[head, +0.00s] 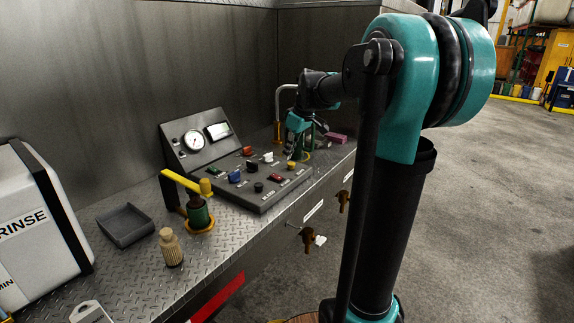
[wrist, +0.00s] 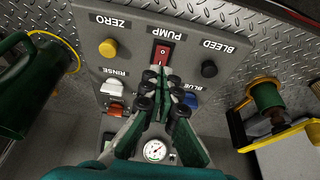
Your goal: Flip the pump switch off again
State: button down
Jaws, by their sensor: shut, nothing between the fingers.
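The pump switch is a red rocker (wrist: 163,53) under the PUMP label on the grey control panel (wrist: 135,45) in the wrist view. It also shows as a small red rocker (head: 275,177) near the panel's front edge in the head view. My gripper (wrist: 155,76) has its fingers together and empty, with the tips over the panel just below the rocker in the wrist picture. I cannot tell whether they touch it. In the head view my gripper (head: 297,135) is over the panel's far right end. The rocker's lower part is partly covered by the fingertips.
A yellow ZERO button (wrist: 108,48) and a black BLEED knob (wrist: 209,69) flank the rocker. White RINSE (wrist: 115,87) and blue (wrist: 190,98) controls lie close to the fingers. A yellow-handled valve (head: 198,212) stands left of the panel. A grey tray (head: 125,228) lies beyond it.

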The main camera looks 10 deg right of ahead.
jog(key=v, duration=0.6)
jog(key=shift+s+d+r, duration=0.2)
jog(key=shift+s+d, duration=0.3)
jog(key=s+f+m+h, duration=0.1)
jog(key=s+f+m, duration=0.3)
jog(key=s+f, duration=0.8)
jog(key=s+d+f+m+t+h, duration=0.1)
jog(key=s+f+m, duration=0.4)
jog(key=s+f, duration=0.7)
notch_tip(320, 180, down, 5)
jog(key=shift+r+h, duration=0.2)
jog(key=shift+h, duration=0.2)
jog(key=shift+d, duration=0.15)
